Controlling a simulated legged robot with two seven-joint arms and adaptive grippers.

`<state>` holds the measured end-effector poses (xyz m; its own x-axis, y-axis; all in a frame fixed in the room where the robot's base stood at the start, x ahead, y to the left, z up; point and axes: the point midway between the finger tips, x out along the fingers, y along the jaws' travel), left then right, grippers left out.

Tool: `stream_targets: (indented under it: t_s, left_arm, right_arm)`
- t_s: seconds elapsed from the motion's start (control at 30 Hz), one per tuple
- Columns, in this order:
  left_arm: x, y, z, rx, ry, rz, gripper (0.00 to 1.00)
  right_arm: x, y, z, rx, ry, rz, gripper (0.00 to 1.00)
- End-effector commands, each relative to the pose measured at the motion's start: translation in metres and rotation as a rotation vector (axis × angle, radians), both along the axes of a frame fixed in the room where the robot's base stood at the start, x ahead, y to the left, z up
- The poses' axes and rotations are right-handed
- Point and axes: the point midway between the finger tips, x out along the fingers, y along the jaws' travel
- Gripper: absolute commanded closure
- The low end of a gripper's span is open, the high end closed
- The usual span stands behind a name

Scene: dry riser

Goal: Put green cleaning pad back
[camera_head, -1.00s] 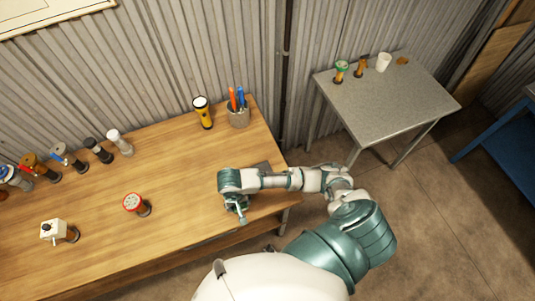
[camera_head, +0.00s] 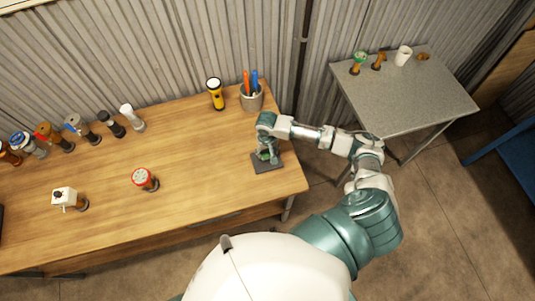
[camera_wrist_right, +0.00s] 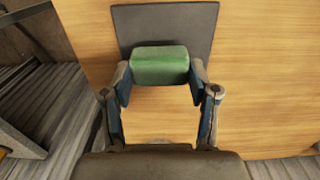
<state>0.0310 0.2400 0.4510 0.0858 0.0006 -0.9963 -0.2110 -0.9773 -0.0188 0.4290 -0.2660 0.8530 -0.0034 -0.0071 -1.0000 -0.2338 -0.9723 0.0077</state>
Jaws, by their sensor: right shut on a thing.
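The green cleaning pad (camera_wrist_right: 160,65) is a small rounded green block between the two fingers of my right gripper (camera_wrist_right: 160,80) in the right wrist view. The gripper is shut on it. A dark grey flat mat (camera_wrist_right: 190,25) lies on the wooden table just beyond and under the pad in that view. In the head view my right gripper (camera_head: 266,154) is over the dark mat (camera_head: 268,166) near the table's right end, and the pad is mostly hidden there. I cannot tell whether the pad touches the mat. My left gripper is not in view.
On the wooden table (camera_head: 215,165) stand a grey cup of pens (camera_head: 251,98), a yellow flashlight (camera_head: 216,94), a red-topped fitting (camera_head: 145,180), a white-topped fitting (camera_head: 66,198) and a row of fittings at the left. A grey side table (camera_head: 410,95) holds several small items. The table's middle is clear.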

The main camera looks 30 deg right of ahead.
Motion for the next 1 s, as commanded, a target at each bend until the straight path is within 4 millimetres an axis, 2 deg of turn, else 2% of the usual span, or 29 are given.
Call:
stream_targets:
  t_s: [0.1, 0.17, 0.47, 0.5, 0.6, 0.9, 1.0]
  left_arm:
    - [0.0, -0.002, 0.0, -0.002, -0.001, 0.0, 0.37]
    - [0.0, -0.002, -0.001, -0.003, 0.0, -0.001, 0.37]
    - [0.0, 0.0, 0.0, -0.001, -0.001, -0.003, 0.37]
    - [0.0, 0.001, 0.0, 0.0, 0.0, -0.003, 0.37]
    - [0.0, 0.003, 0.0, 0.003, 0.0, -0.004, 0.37]
    - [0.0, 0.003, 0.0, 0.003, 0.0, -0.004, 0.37]
    - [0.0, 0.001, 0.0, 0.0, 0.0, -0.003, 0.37]
  right_arm:
    - [-0.001, 0.001, -0.019, -0.003, 0.003, 0.0, 0.69]
    - [-0.001, 0.002, -0.024, -0.003, 0.001, 0.001, 0.69]
    - [-0.001, 0.002, -0.027, -0.002, 0.001, 0.001, 0.69]
    - [-0.001, 0.001, -0.027, -0.002, 0.001, 0.001, 0.36]
    - [-0.001, 0.001, -0.027, -0.002, 0.001, 0.0, 0.16]
    - [-0.001, 0.001, -0.027, -0.001, 0.0, 0.001, 0.16]
    - [0.0, 0.001, -0.02, 0.0, -0.002, 0.002, 0.16]
